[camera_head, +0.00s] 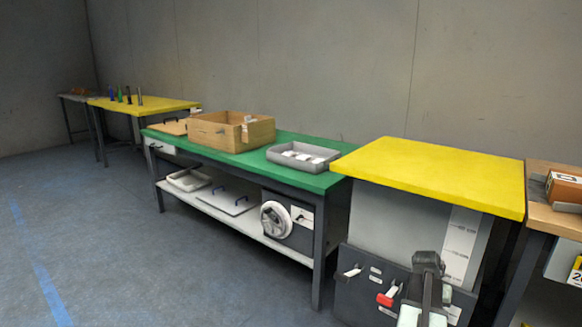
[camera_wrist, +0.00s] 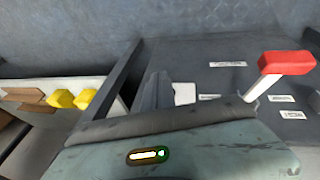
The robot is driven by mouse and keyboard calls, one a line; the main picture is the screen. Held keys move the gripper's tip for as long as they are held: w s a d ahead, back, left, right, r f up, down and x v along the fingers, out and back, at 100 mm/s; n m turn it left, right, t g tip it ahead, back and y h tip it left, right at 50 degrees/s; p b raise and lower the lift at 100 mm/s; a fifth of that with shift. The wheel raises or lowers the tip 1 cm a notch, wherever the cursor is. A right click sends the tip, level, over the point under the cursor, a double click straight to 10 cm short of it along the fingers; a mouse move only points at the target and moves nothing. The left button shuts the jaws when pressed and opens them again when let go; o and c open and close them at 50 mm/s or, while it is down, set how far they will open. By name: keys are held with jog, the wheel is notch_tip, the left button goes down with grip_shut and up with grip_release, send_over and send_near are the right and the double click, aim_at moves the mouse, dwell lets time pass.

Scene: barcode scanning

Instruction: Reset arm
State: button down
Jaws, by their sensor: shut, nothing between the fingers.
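My arm (camera_head: 425,290) shows at the lower right of the head view, close in front of the dark panel (camera_head: 365,275) under the near yellow table. In the wrist view my gripper (camera_wrist: 157,90) points at a dark surface with small labels. Its fingers are together and hold nothing. A lever with a red handle (camera_wrist: 286,62) stands to the right of the fingers, apart from them. In the head view the red handle (camera_head: 385,299) is just left of my arm. The lower part of my arm is cut off by the frame edge.
The near yellow tabletop (camera_head: 435,172) is bare. A green bench (camera_head: 300,179) to its left carries a wooden box (camera_head: 232,134) and a grey tray (camera_head: 285,158). A wooden table (camera_head: 545,222) with a brown box (camera_head: 566,187) stands at right. Blue floor (camera_head: 130,260) is open at left.

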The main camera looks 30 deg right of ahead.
jog(key=w+a+r+n+t+y+p, duration=0.1)
jog(key=w+a+n+p, duration=0.15)
jog(key=w+a, duration=0.85)
jog(key=w+a+r+n+y+p, duration=0.1)
jog(key=w+a+r+n, duration=0.15)
jog(key=w+a, duration=0.8)
jog(key=a+r+n+y+p, duration=0.25)
jog(key=a+n, duration=0.45)
jog(key=a, duration=2.9)
notch_tip(320, 180, up, 37)
jog(key=s+a+p, duration=0.1)
jog(key=a+p, duration=0.1)
jog(key=p, duration=3.6)
jog(key=shift+n, duration=0.3)
jog(key=shift+r+h, duration=0.1)
jog(key=shift+h, duration=0.15)
